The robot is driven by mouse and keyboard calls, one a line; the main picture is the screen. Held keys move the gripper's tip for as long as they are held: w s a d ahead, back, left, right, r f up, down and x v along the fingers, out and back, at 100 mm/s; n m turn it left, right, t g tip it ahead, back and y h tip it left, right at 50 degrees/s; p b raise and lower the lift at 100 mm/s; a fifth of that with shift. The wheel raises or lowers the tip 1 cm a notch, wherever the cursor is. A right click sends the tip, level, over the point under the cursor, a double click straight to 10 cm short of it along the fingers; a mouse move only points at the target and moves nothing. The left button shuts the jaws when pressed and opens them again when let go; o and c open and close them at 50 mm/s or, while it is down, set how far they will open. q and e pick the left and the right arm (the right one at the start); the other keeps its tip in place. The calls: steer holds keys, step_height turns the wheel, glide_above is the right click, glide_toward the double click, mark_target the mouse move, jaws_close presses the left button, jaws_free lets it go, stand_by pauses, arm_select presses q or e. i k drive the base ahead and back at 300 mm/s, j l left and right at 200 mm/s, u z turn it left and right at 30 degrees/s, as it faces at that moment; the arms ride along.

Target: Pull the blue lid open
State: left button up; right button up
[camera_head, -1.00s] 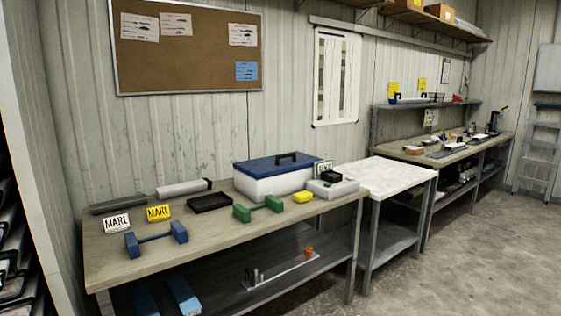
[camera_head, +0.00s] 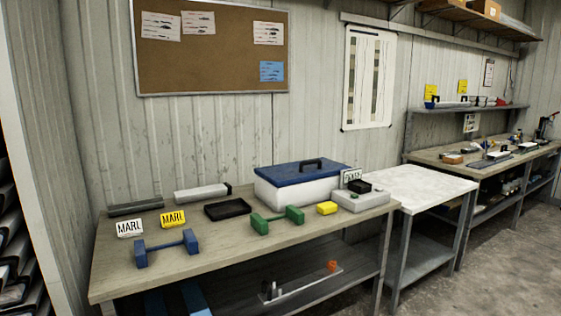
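The blue lid (camera_head: 296,173) sits flat and closed on a white box (camera_head: 290,192) at the back right of the wooden workbench. Neither of my grippers shows in the head view.
A black tray (camera_head: 227,208) and a blue dumbbell-shaped piece (camera_head: 166,248) lie further left. A white-topped table (camera_head: 420,186) stands to the right.

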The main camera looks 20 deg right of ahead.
mark_target(290, 173)
steer(key=i+l+u, duration=0.1)
steer(key=l, duration=0.25)
steer(key=i+l, duration=0.25)
steer(key=l, duration=0.15)
steer(key=i+l+u, duration=0.15)
steer(key=l, duration=0.25)
steer(key=i+l+u, duration=0.1)
steer(key=l, duration=0.3)
steer(key=i+l, duration=0.25)
steer(key=l, duration=0.2)
steer(key=i+l+u, duration=0.15)
steer(key=l, duration=0.25)
